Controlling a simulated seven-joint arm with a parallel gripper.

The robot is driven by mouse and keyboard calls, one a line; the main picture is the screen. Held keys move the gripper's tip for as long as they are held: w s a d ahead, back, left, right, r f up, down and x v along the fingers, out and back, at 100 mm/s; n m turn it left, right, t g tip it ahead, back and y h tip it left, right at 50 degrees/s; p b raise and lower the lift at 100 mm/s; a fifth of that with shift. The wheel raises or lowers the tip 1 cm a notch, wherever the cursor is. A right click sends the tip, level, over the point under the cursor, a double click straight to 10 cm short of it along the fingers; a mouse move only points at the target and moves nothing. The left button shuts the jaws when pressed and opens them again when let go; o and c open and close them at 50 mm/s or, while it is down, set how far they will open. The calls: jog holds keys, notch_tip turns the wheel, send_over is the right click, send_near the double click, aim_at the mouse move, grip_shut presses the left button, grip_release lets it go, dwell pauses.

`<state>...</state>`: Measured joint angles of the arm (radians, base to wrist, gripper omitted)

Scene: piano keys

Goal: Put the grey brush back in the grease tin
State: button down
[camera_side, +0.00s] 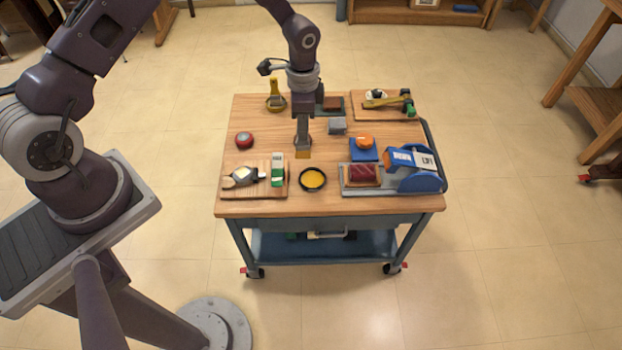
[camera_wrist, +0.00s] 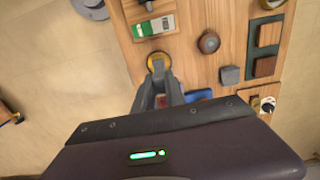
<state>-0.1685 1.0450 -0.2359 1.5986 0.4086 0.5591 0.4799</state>
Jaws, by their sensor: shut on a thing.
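My gripper (camera_side: 302,118) points down over the middle of the table and is shut on the grey brush (camera_side: 303,139). The brush hangs roughly upright with its yellowish bristle end lowest. The grease tin (camera_side: 312,179), a round dark-rimmed tin with yellow grease, sits near the table's front edge. In the side view the bristles show just behind the tin and apart from it; their exact height is unclear. In the wrist view my gripper (camera_wrist: 158,78) partly covers the tin (camera_wrist: 157,55), and the brush is hard to tell from the fingers.
On the wooden table (camera_side: 225,195), a board with tools (camera_side: 240,190) lies left of the tin, and a blue machine (camera_side: 418,180) stands right. A red round thing (camera_side: 244,140), a grey block (camera_side: 337,125) and an orange disc on blue (camera_side: 364,142) surround my gripper.

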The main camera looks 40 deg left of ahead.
notch_tip(320, 180, down, 10)
jog(key=w+d, duration=0.1)
jog(key=d, duration=0.1)
jog(key=shift+d, duration=0.15)
jog(key=c, duration=1.4)
grip_release()
jog(key=shift+f, duration=0.1)
